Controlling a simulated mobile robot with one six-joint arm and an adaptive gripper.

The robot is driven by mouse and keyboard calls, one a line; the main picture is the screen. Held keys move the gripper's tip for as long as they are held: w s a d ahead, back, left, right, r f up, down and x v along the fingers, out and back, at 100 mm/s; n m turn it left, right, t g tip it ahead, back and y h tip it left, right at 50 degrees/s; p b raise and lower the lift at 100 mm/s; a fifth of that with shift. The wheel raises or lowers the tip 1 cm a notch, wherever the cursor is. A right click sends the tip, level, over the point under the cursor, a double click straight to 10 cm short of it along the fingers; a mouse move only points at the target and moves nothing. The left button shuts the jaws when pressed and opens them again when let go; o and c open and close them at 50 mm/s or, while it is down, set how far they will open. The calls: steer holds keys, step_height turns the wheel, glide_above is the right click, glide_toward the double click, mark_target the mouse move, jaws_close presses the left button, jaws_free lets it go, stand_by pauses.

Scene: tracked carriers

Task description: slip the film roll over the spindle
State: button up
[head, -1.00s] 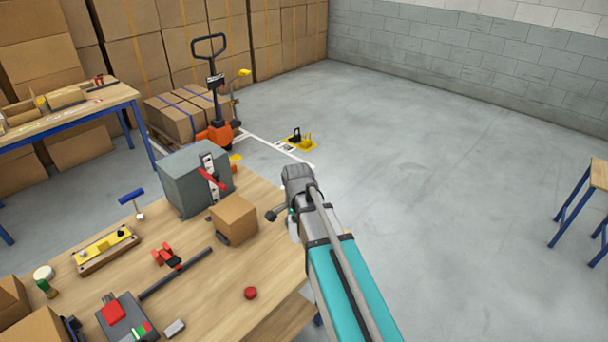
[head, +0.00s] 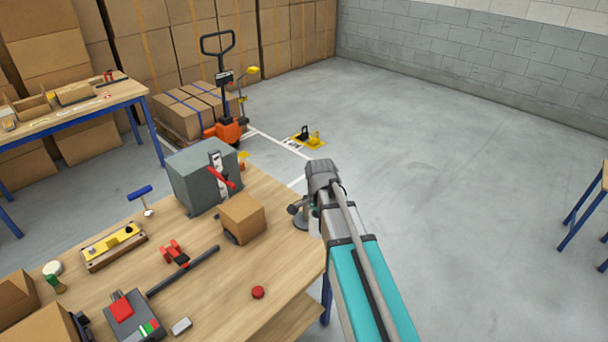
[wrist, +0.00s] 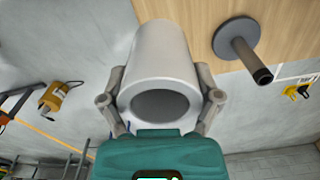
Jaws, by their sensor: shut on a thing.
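The film roll is a pale grey-white hollow cylinder (wrist: 160,55) in the wrist view, its dark open bore facing the camera. My gripper (wrist: 160,76) is shut on it, one finger on each side. The spindle (wrist: 243,48) is a dark post on a round grey base, standing on the wooden table to the right of the roll and apart from it. In the head view my gripper (head: 318,205) is at the table's right edge, and the grey round base (head: 300,223) shows just left of it. The roll is mostly hidden there by my arm.
The wooden table (head: 225,300) holds a grey machine (head: 195,180) with a red lever, a small cardboard box (head: 242,218), a red button-like disc (head: 258,292) and several tools. A pallet truck (head: 225,130) stands behind. The floor (head: 460,180) to the right is clear.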

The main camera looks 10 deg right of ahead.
step_height(320, 180, up, 5)
steer(key=n+p, duration=0.2)
steer(key=p, duration=0.2)
glide_above(306, 197)
steer(key=shift+f, duration=0.2)
steer(key=shift+s+f, duration=0.1)
steer(key=shift+f, duration=0.1)
steer(key=shift+f+b, duration=1.75)
steer(key=shift+f+b, duration=2.9)
stand_by(1.6)
